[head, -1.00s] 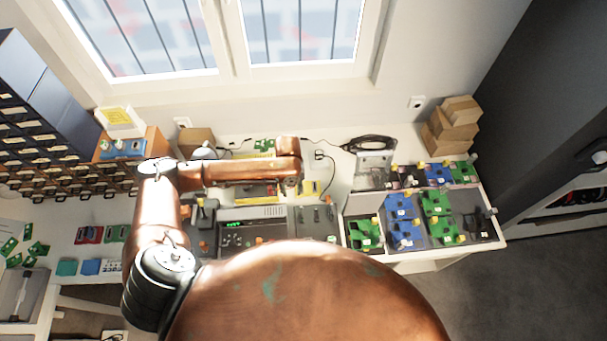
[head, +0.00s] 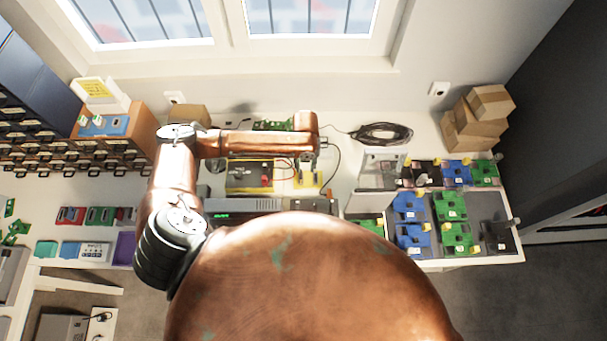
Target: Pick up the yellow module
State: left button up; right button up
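A yellow module (head: 308,181) lies on the bench below the window, partly covered by my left gripper. My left gripper (head: 307,171) hangs at the end of my copper-coloured arm, pointing down over the module. Its fingers are small and dark here, and I cannot tell whether they are open or touch the module. My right gripper is not in view.
A dark instrument with a green display (head: 225,215) stands in front. A clear-fronted stand (head: 378,178), a black cable coil (head: 383,133) and green and blue modules (head: 411,236) are to the right.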

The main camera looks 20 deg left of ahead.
aim_at(301, 173)
pick_arm(q)
jog(key=shift+s+a+f, duration=0.15)
jog(key=shift+a+f, duration=0.05)
jog(key=shift+f, duration=0.25)
jog(key=shift+s+a+f, duration=0.15)
jog(key=shift+a+f, duration=0.05)
jog(key=shift+f, duration=0.25)
jog(key=shift+w+a+f+p, duration=0.1)
jog(key=shift+a+f+p, duration=0.15)
jog(key=shift+f, duration=1.05)
jog(key=shift+a+f+p, duration=0.1)
jog(key=shift+a+f, duration=0.1)
jog(key=shift+f, duration=1.05)
grip_shut()
